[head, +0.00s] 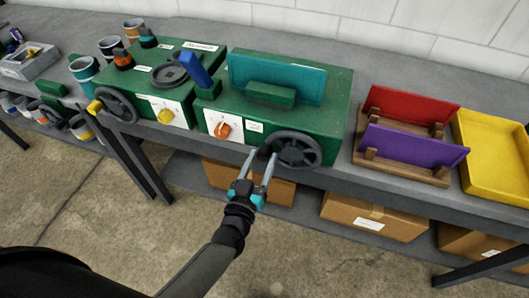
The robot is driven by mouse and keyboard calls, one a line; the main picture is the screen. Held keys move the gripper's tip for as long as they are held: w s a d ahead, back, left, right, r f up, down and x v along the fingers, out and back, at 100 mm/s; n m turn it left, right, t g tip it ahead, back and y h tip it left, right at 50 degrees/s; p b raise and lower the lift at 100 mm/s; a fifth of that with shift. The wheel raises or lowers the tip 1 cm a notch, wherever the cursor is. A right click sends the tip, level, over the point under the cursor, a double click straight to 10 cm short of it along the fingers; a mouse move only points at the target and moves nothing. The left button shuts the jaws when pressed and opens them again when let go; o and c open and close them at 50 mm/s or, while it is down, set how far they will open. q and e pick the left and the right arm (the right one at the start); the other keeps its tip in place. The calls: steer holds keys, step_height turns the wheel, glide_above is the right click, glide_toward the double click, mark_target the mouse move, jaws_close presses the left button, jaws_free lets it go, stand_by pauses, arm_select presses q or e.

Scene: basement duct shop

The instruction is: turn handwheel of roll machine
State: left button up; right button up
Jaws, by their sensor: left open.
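Two green machines stand side by side on the grey bench, and their labels are too small to read. The right machine (325,108) has a teal plate on top, an orange knob and a dark handwheel (296,149) on its front. The left machine (195,65) has a round dark disc on top, a yellow knob and a dark handwheel (117,106) with a yellow grip. My left gripper (262,156) is open, its two fingers pointing at the left rim of the right machine's handwheel. Whether they touch it is unclear. My right gripper is out of view.
Right of the machines are a wooden rack with red and purple panels (415,147) and a yellow tray (490,155). Cans (84,68) stand at the left. Cardboard boxes (372,216) sit on the shelf below. The floor in front is clear.

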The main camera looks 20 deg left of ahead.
arm_select(q)
steer(key=shift+w, duration=1.25)
jaws_close()
stand_by(0.6)
